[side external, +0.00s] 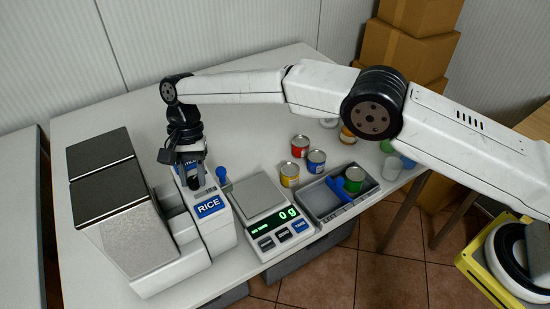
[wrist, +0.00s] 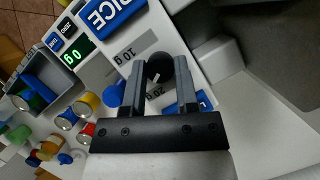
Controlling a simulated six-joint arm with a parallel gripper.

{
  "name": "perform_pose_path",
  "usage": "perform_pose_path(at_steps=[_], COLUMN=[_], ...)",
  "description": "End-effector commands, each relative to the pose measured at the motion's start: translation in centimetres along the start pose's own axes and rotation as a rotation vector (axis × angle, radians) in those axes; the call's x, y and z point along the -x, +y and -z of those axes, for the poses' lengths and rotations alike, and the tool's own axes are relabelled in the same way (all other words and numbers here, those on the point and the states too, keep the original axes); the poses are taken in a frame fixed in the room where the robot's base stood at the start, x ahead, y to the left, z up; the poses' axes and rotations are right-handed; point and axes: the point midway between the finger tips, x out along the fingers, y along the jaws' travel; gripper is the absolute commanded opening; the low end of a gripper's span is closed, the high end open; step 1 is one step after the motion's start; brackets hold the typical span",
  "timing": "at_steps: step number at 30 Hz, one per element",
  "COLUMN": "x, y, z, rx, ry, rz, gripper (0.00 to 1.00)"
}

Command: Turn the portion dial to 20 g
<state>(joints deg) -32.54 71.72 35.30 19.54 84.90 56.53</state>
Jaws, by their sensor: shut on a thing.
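The portion dial is a black round knob (wrist: 159,66) on top of the white rice dispenser (side external: 221,231), which has a blue RICE label. My gripper (side external: 192,184) points down over the dispenser and is shut on the dial. In the wrist view, both fingers of my gripper (wrist: 159,74) flank the knob. A small white mark on the knob shows on the side towards the printed 20 g label (wrist: 156,94). The 10 g label (wrist: 127,56) is printed to the left. The exact pointing is hard to tell at this size.
A blue lever (side external: 221,173) stands beside the dial. A scale (side external: 260,198) reading 0 g is to the right, then a grey tray (side external: 318,203) with a green can and blue handle. Several cans are behind. A large metal-fronted box (side external: 125,225) stands close on the left.

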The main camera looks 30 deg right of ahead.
Motion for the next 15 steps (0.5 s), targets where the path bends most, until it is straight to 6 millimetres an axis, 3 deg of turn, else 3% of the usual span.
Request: perform_pose_path(at_steps=[15], x=[0.04], y=[-0.09], z=[0.05], rx=[0.168], ry=[0.002], rz=[-0.07], gripper=[0.0])
